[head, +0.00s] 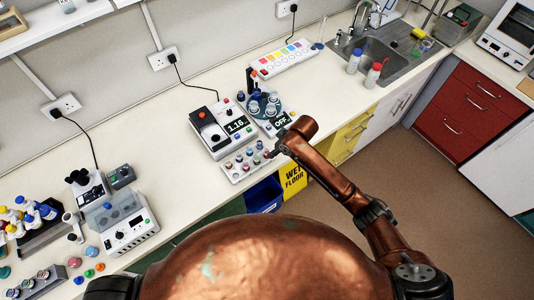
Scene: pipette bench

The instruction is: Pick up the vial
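Several small vials (247,160) with coloured caps stand in a pale rack (236,179) near the front edge of the bench. I cannot tell which of them is the task's vial. My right gripper (271,153) is at the right end of this rack, close to the vials there. It is small and dark in the head view, and its wrist partly hides the rack's right end. I cannot see whether its fingers are open or shut, or whether they touch a vial. My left gripper is not in view.
Behind the rack stand a device reading 1.16 (221,130) and a round carousel (265,105) beside an OFF display (281,121). A colour-marked strip (285,58) lies further back. A boxy instrument (122,220) stands at left. The bench between is clear.

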